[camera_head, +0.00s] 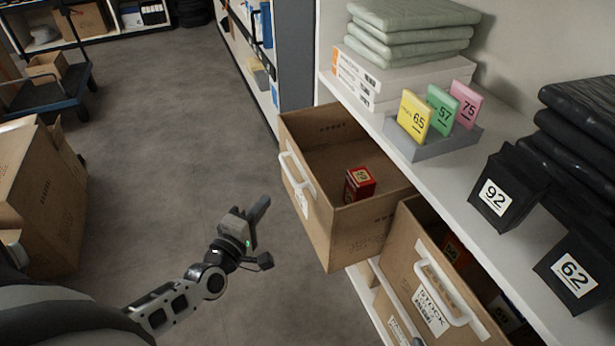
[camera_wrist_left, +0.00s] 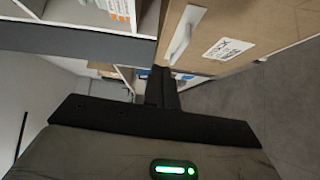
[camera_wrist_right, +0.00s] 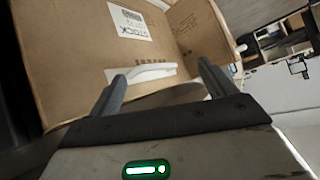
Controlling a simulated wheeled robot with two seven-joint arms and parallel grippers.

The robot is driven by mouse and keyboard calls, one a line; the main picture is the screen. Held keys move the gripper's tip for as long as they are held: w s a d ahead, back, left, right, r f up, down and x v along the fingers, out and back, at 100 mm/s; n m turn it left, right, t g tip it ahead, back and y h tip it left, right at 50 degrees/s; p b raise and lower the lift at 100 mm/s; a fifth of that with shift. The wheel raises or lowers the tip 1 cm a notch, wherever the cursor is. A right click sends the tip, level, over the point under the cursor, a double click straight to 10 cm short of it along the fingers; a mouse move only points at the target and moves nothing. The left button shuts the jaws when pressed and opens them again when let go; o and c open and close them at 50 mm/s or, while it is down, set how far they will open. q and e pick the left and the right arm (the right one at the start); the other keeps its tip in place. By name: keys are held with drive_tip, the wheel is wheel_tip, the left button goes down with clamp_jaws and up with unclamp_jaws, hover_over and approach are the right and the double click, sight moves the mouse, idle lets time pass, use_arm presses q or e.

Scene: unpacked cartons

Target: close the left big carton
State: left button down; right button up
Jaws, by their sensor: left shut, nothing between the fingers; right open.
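The left big carton (camera_head: 327,225) is a brown open-topped bin, pulled out from under the shelf. It has a white handle (camera_head: 297,172) on its front and a small red box (camera_head: 360,184) inside. My left gripper (camera_head: 262,208) is shut and empty, in front of this carton and apart from it. In the left wrist view, a brown carton front with a white handle (camera_wrist_left: 184,34) and label shows beyond the shut fingers (camera_wrist_left: 161,88). My right gripper (camera_wrist_right: 163,86) is open. A carton's white handle (camera_wrist_right: 142,72) shows between its fingers; I cannot tell whether they touch.
A second carton (camera_head: 408,262) with a STOCK label sits to the right, under the white shelf (camera_head: 398,150). Number cards, folded cloths and black boxes stand on the shelf. Another carton (camera_head: 40,195) is at the far left. The grey floor (camera_head: 170,120) between is clear.

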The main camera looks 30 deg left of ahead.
use_arm(q)
drive_tip(key=w+a+f, duration=0.1)
drive_tip(key=n+y+b, duration=0.1)
drive_tip(key=b, duration=0.1)
approach(303, 160)
drive_tip(key=w+a, duration=0.3)
drive_tip(key=shift+w+d+f, duration=0.2)
drive_tip(key=shift+w+d, duration=0.45)
drive_tip(key=shift+w, duration=0.25)
drive_tip(key=shift+w+d, duration=0.5)
drive_tip(key=shift+w, duration=0.1)
use_arm(e)
drive_tip(key=shift+w+a+f+y, duration=0.3)
drive_tip(key=shift+w+a+f, duration=0.2)
drive_tip(key=shift+w+f, duration=0.2)
drive_tip(key=shift+r, duration=0.1)
